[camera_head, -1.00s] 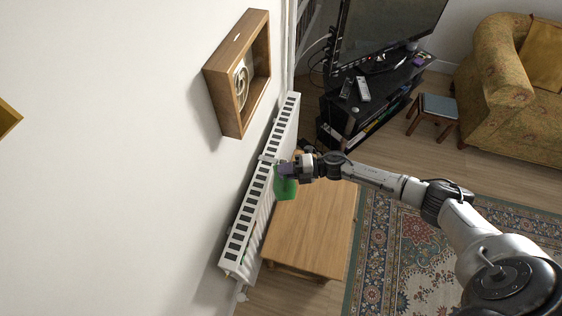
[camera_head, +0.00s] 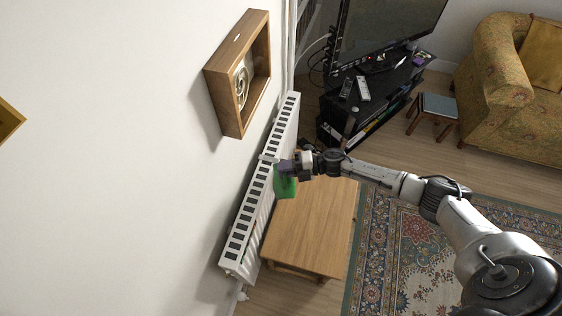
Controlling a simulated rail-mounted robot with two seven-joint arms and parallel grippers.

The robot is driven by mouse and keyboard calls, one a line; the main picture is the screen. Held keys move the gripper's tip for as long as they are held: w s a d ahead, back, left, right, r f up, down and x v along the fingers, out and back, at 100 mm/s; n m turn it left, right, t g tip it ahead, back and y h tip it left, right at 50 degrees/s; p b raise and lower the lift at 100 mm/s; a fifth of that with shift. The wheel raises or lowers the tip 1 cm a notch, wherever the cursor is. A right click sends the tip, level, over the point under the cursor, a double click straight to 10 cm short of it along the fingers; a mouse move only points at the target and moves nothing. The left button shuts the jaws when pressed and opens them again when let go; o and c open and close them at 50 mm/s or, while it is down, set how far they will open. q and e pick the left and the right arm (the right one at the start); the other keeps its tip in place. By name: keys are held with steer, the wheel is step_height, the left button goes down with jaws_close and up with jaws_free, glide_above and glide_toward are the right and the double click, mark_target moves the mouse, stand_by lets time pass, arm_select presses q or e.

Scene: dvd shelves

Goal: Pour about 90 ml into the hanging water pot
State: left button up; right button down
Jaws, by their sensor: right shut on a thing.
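My right gripper (camera_head: 288,167) reaches in from the right, over the wooden table and close to the radiator. It is shut on a green container (camera_head: 285,186), which hangs below the fingers and looks somewhat tilted. Its opening and any water in it cannot be made out. A small white piece (camera_head: 268,158) sits at the radiator's top edge, just left of the gripper; it may be part of the hanging water pot, but I cannot tell. My left gripper is not in view.
The white radiator (camera_head: 238,232) runs along the wall beside the low wooden table (camera_head: 312,232). A wooden box frame (camera_head: 225,95) juts from the wall above. A black TV stand (camera_head: 340,125) stands behind. The table top is clear.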

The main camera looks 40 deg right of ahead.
steer(key=shift+w+d+r, duration=0.1)
steer(key=shift+w+r, duration=0.1)
stand_by(0.3)
steer(key=shift+w+d+r+m, duration=0.15)
steer(key=shift+w+d+m, duration=0.15)
steer(key=shift+w+m, duration=0.15)
stand_by(0.4)
steer(key=shift+w+d+r, duration=0.1)
steer(key=shift+w+d, duration=0.1)
steer(key=shift+w, duration=0.15)
